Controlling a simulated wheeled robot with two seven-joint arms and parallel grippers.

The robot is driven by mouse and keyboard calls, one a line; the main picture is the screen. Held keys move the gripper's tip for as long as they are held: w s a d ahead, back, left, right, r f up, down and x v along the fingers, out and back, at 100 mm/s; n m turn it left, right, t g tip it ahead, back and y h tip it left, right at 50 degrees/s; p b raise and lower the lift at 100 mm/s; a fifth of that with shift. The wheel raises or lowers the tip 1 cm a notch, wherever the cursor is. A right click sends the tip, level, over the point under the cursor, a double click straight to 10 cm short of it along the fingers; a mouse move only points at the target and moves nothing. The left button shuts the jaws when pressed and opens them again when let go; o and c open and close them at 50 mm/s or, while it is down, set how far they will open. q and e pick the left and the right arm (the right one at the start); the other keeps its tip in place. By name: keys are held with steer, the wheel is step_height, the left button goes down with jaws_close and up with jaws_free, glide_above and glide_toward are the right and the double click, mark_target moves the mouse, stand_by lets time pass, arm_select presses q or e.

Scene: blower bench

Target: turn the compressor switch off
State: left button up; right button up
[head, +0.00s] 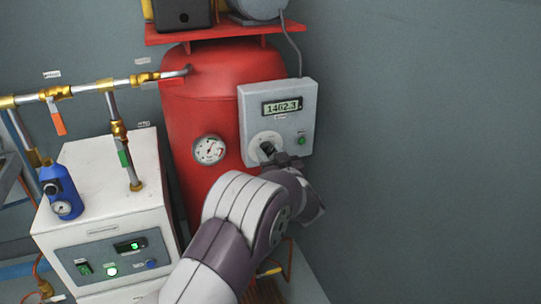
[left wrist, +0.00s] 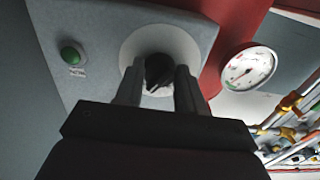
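The compressor switch is a dark rotary knob (head: 267,148) on a round pale plate, low on the grey control box (head: 251,101) fixed to the red tank. In the left wrist view the knob (left wrist: 158,70) shows between my two fingertips, its handle slanted. My right gripper is out of view.
A green button (head: 301,138) sits right of the knob and a display (head: 282,106) reading about 1462.3 above it. A gauge (head: 209,150) is on the red tank (head: 190,115). A white dryer unit (head: 110,190) and pipes stand left. The wall right is bare.

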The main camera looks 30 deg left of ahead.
arm_select(q)
steer(key=shift+c, duration=1)
steer(key=n+b, duration=0.1)
steer(key=n, duration=0.4)
steer(key=shift+f+b, duration=0.15)
steer(key=shift+b, duration=0.2)
steer(key=n+b, duration=0.2)
steer(key=n, duration=0.1)
steer(key=shift+n, duration=0.3)
steer(key=shift+w+n+b, duration=0.1)
steer(key=shift+n+b, duration=0.75)
steer(key=shift+n, duration=0.65)
steer(key=o, duration=1)
steer(key=shift+r, duration=0.2)
steer(key=shift+o, duration=0.2)
steer(key=shift+d, duration=0.15)
